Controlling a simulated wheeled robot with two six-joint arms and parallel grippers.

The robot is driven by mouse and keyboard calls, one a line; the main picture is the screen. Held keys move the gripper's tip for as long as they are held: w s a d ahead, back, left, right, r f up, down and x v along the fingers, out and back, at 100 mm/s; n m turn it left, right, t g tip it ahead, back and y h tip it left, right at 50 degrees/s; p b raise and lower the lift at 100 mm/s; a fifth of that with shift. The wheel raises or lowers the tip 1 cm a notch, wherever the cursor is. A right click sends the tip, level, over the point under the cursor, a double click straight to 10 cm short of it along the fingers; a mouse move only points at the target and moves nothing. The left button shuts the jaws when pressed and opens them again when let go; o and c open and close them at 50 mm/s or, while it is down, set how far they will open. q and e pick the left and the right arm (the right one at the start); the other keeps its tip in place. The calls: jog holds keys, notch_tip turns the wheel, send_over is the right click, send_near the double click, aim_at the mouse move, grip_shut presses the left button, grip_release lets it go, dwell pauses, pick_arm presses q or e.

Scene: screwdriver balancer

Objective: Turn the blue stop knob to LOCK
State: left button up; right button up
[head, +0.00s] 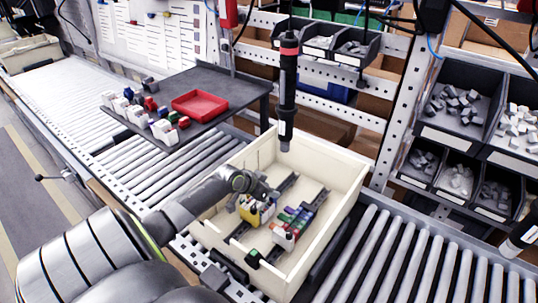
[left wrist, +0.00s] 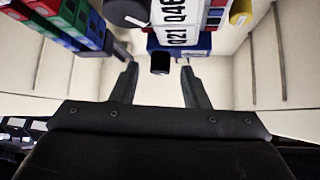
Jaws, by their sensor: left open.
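My left gripper (left wrist: 158,68) is open, its two fingers apart, inside the cream box (head: 352,190). In the left wrist view, a blue part (left wrist: 190,45) with a short black cylinder (left wrist: 160,63) sits ahead, with the cylinder between the fingertips. I cannot tell whether this is the blue stop knob, and no LOCK mark is readable. White labels reading Q21 and Q46 (left wrist: 177,22) are behind it. In the head view my left gripper (head: 262,192) is by the yellow and white module (head: 249,212), and the blue part is mostly hidden. My right gripper is out of view.
A dark screwdriver (head: 288,90) hangs over the box's far part. Coloured modules (head: 294,222) line a rail beside my gripper. Left of the box, a dark shelf (head: 222,88) holds a red tray (head: 200,102). Roller conveyor (head: 420,258) runs right of the box.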

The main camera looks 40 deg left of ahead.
pick_arm(q)
jog(key=shift+w+f, duration=0.2)
jog(key=shift+w, duration=0.05)
